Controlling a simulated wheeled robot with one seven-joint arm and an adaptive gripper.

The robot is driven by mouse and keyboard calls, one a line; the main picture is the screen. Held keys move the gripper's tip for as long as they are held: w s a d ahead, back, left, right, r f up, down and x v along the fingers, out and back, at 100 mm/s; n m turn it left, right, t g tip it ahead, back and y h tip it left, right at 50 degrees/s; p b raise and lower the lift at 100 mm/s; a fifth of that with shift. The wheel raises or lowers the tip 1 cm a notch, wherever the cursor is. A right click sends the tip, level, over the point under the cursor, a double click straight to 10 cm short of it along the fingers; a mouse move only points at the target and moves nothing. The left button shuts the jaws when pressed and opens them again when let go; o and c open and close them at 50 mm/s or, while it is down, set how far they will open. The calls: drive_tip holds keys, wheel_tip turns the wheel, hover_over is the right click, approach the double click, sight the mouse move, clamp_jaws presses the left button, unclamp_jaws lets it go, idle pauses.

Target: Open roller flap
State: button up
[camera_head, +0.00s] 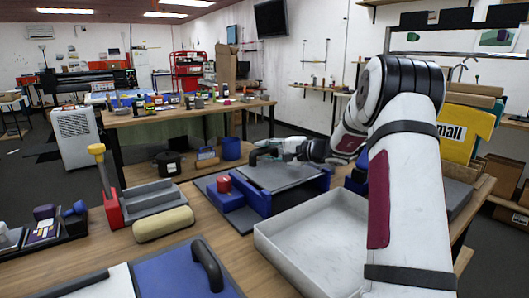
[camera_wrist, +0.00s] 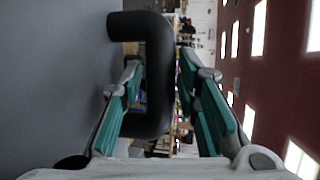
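The roller flap (camera_head: 283,179) is a flat grey plate on a blue-sided frame (camera_head: 306,195) in the middle of the table. Its black looped handle (camera_head: 262,153) is at the far edge, partly hidden by my gripper (camera_head: 278,149). In the wrist view, the grey flap surface (camera_wrist: 55,80) fills the left. The black handle (camera_wrist: 158,75) stands out from it between the teal pads of my gripper (camera_wrist: 160,66). One finger reaches into the loop and the other is outside it. The fingers are apart, with a visible gap beside the handle.
A red knob (camera_head: 224,184) stands on the blue block left of the flap. A pale open tray (camera_head: 315,240) lies in front, beneath my arm. A beige roll (camera_head: 163,223), a grey holder (camera_head: 153,198) and a blue panel (camera_head: 170,272) with a black handle (camera_head: 207,265) are leftward.

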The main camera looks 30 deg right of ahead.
drive_tip(key=shift+w+a, duration=0.1)
drive_tip(key=shift+w, duration=0.15)
clamp_jaws()
